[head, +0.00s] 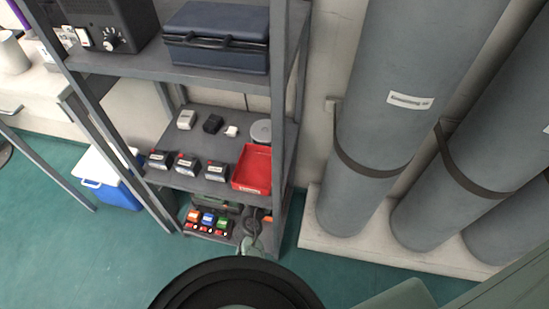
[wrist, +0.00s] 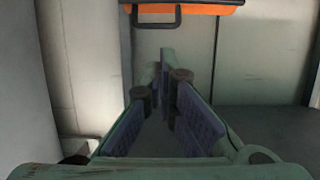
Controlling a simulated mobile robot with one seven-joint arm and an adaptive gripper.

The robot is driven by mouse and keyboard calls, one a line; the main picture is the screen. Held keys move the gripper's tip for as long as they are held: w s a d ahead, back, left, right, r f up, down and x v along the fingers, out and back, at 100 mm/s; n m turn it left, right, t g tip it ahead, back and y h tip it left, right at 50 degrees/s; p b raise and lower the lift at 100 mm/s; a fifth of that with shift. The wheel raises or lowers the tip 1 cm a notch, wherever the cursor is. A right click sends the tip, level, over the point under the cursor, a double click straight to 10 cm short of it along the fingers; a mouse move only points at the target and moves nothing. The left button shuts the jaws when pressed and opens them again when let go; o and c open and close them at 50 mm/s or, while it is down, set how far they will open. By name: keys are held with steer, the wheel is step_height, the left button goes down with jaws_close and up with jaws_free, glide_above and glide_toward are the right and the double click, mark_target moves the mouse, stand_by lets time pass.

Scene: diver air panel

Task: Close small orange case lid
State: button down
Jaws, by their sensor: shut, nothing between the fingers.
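In the wrist view an orange case (wrist: 190,13) shows at the top edge, with a dark handle (wrist: 157,23) hanging on its near side. Most of the case is cut off by the frame, so I cannot tell how its lid stands. My gripper (wrist: 163,62) is shut and empty, its fingertips below and apart from the handle in the picture. In the head view my gripper (head: 254,218) is at the right end of the lowest shelf.
The grey shelf rack holds a red tray (head: 252,168) on the middle shelf and a dark blue case (head: 217,37) above. Small orange, blue and green items (head: 208,219) sit left of my gripper. A rack post (head: 280,150) and grey cylinders (head: 390,110) stand to the right.

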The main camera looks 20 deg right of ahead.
steer(key=x, duration=0.9)
steer(key=shift+w+d+p, duration=0.1)
steer(key=shift+w+p, duration=0.05)
steer(key=shift+p, duration=0.15)
steer(key=shift+f, duration=0.15)
